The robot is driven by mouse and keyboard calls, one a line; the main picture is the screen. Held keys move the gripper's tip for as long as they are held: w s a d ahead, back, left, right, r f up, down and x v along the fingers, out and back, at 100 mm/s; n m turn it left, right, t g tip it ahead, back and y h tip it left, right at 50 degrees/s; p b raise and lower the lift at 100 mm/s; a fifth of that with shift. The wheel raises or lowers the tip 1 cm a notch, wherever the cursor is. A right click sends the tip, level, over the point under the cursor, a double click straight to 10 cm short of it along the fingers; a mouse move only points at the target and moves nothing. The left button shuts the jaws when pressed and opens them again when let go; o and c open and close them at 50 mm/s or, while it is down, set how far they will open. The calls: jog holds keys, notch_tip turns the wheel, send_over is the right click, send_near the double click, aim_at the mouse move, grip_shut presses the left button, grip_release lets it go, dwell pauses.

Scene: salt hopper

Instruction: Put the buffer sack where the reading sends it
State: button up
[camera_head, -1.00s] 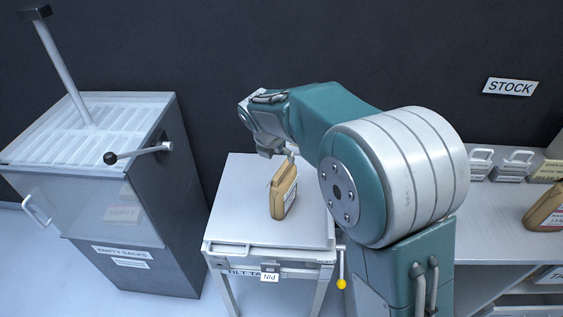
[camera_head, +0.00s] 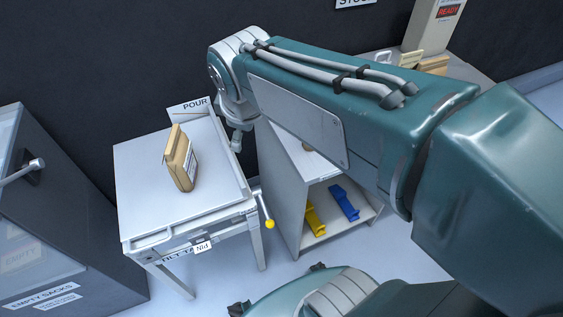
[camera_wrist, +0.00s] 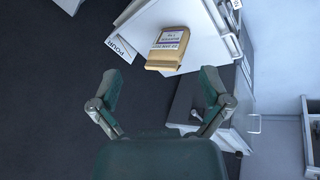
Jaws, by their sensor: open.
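A tan sack (camera_head: 181,160) with a pale label stands upright on the tilt table (camera_head: 137,205). Its label is too small to read, so I cannot tell if it is the buffer sack. The sack shows in the wrist view (camera_wrist: 168,52), lying beyond my fingertips on the pale table top. My gripper (camera_wrist: 158,88) is open and empty, its two fingers spread apart. In the head view my gripper (camera_head: 238,140) hangs by the table's far right corner, apart from the sack. A grey unit (camera_head: 436,30) at the back right has a red-lettered display that seems to say READY.
The empty-sacks bin (camera_head: 60,255) stands at the left. A shelf unit (camera_head: 285,190) right of the table holds a yellow item (camera_head: 314,217) and a blue item (camera_head: 343,203). A yellow-knobbed lever (camera_head: 269,223) sticks out at the table's right. More sacks (camera_head: 433,65) stand at the back.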

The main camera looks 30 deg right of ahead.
jog(key=s+d+f+m, duration=0.1)
jog(key=s+d+m, duration=0.1)
jog(key=s+m, duration=0.8)
jog(key=shift+s+d+f+t+y, duration=0.3)
jog(key=shift+d+f+t, duration=0.1)
dwell(0.4)
